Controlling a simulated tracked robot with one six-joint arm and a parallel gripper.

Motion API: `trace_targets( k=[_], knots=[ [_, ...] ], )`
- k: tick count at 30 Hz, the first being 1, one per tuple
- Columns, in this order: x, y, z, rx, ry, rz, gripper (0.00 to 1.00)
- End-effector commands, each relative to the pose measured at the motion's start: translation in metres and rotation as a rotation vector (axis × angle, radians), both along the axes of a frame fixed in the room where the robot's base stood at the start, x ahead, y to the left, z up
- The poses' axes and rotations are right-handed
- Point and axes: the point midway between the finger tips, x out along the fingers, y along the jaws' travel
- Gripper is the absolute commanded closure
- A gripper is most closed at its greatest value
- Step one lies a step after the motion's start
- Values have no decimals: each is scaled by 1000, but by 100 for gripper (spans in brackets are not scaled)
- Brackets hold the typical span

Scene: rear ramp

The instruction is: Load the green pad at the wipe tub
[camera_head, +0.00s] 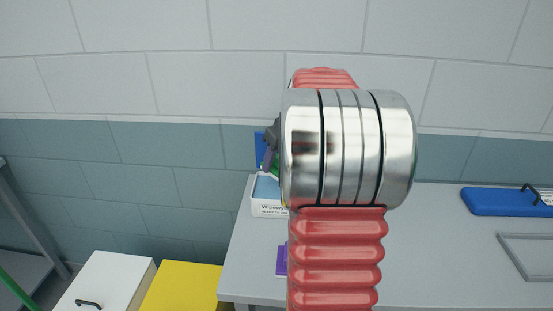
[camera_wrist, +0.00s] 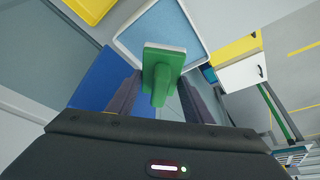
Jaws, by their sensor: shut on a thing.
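The white wipe tub (camera_head: 268,210) stands at the left end of the grey table, with a blue top surface inside its rim. In the wrist view the tub's blue inside (camera_wrist: 185,22) lies beyond the fingers. My gripper (camera_wrist: 160,85) is shut on the green handle of the green pad (camera_wrist: 165,52). The pad's head, with a pale edge, overlaps the near part of the tub in that view; I cannot tell if it touches. In the head view my arm hides most of the pad, and my dark gripper (camera_head: 270,145) shows above the tub.
A blue panel (camera_head: 260,150) stands behind the tub. A purple item (camera_head: 281,260) lies in front of it, partly hidden. A blue board with a black handle (camera_head: 505,202) and a grey outline (camera_head: 525,258) are at right. White (camera_head: 110,280) and yellow (camera_head: 180,287) boxes stand left.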

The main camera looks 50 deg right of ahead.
Motion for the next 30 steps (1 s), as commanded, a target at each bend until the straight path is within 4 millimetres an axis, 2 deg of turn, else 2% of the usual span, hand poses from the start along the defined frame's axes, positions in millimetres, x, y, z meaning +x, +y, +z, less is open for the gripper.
trace_targets(
  k=[18, 30],
  knots=[
    [1, 1, -47, 2, 1, 2, 72],
    [1, 2, -56, 0, 0, 3, 72]
  ],
)
